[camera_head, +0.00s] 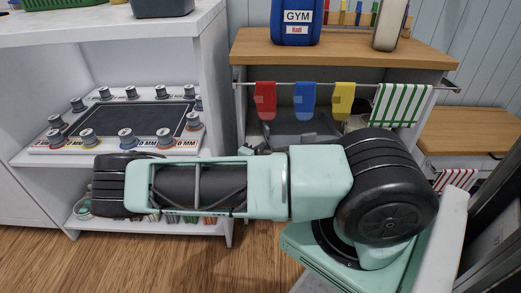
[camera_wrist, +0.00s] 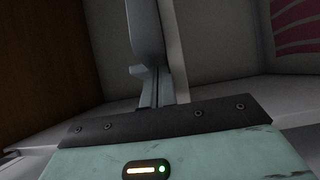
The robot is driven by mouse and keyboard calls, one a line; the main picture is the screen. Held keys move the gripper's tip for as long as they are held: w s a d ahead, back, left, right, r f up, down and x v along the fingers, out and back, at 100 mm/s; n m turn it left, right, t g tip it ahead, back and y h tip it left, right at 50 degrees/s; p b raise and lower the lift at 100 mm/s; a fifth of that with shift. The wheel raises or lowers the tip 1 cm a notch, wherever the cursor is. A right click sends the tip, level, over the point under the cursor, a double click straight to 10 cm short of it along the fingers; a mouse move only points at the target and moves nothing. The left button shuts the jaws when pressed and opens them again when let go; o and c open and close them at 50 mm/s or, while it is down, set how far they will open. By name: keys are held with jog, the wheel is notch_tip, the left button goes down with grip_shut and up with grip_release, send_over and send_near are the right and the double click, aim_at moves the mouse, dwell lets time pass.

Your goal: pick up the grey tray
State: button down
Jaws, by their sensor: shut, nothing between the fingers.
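A grey tray-like object (camera_head: 300,128) lies inside the wooden-topped cabinet, behind the hanging towels. My arm hides its lower front, so I cannot see its whole outline. My forearm crosses the head view from right to left in front of both shelf units. My gripper cannot be made out clearly there. In the wrist view my gripper (camera_wrist: 150,65) is shut and empty, with its grey fingers pointing up the picture. A pale upright edge (camera_wrist: 173,45) stands right beside the fingers; I cannot tell whether they touch or whether it belongs to the tray.
Red (camera_head: 265,100), blue (camera_head: 305,100) and yellow (camera_head: 344,101) towels and a striped towel (camera_head: 401,105) hang from a rail across the cabinet opening. The white shelf unit (camera_head: 216,90) at left holds a board with several knobbed pieces (camera_head: 127,120). Wooden floor (camera_head: 260,250) is clear below.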

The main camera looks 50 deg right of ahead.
jog(key=s+p, duration=0.1)
jog(key=p, duration=0.1)
jog(key=shift+s+d+p, duration=0.35)
jog(key=shift+s, duration=0.05)
jog(key=shift+a, duration=0.1)
